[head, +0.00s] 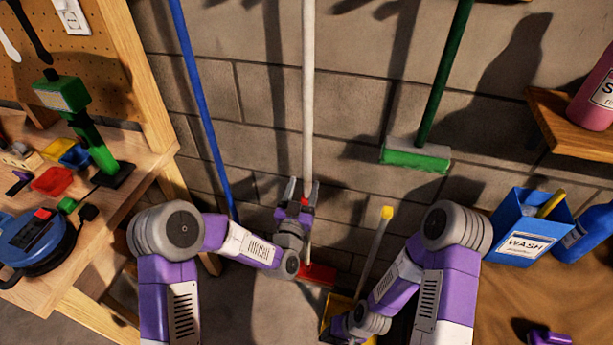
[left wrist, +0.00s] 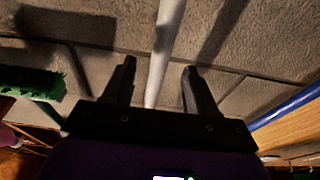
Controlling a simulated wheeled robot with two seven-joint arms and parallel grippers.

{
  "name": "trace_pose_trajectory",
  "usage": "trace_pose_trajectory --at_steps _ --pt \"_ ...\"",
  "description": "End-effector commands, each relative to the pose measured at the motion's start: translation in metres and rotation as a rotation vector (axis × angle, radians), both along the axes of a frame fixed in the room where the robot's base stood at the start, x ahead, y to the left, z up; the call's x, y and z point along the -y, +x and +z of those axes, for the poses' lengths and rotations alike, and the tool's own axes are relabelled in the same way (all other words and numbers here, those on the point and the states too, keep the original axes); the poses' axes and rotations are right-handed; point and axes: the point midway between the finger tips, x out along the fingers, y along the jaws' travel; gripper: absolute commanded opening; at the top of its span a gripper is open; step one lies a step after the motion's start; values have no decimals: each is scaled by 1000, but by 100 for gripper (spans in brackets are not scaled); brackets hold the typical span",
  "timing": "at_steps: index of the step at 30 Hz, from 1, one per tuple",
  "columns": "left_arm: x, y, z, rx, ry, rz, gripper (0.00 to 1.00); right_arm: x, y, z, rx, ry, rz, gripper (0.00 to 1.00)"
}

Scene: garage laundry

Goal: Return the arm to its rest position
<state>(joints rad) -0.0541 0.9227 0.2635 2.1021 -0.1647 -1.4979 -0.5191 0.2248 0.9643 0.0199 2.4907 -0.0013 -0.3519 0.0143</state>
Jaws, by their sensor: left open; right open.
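My left arm reaches in from the left in the head view, and its gripper (head: 299,190) points up toward the block wall. The left gripper is open. A white pole (head: 307,90) with a red foot (head: 318,274) stands against the wall. The pole also shows between the spread fingers in the left wrist view (left wrist: 167,45); I cannot tell whether they touch it. My right arm is bent at the right of the head view, and its gripper (head: 345,325) is low, partly hidden near the bottom edge.
A wooden workbench (head: 140,190) stands at the left, with a blue pole (head: 205,110) beside it. A green broom (head: 416,156) hangs on the wall. A yellow-tipped handle (head: 375,250) rises near my right arm. A blue WASH box (head: 524,225) stands at the right.

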Motion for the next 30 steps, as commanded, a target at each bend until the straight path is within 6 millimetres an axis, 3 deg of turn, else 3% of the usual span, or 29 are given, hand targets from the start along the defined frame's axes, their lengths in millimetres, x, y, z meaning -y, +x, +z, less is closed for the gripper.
trace_pose_trajectory --at_steps 8,10,14,16,20,21,24,27,30 --pt "-5 -12 -4 -5 0 0 57 0 0 1 0 0 0 43" --pt "-7 -13 -14 -45 6 -8 57 0 0 2 0 0 0 43" --pt "-20 -22 -66 -262 22 -38 57 0 0 6 0 0 0 43" --pt "-33 -37 -109 -453 24 -54 57 0 0 10 0 0 0 43" --pt "-62 -91 -188 -851 -4 -58 57 0 0 16 0 0 0 43" --pt "-71 -113 -208 -974 -18 -52 57 0 0 18 0 0 0 43" --pt "-91 -171 -247 -1262 -65 -24 57 0 0 21 0 0 0 43" --pt "-105 -224 -267 -1499 -115 11 57 0 0 24 0 0 0 43" --pt "-114 -265 -276 -1668 -155 44 57 0 0 26 0 0 0 43"
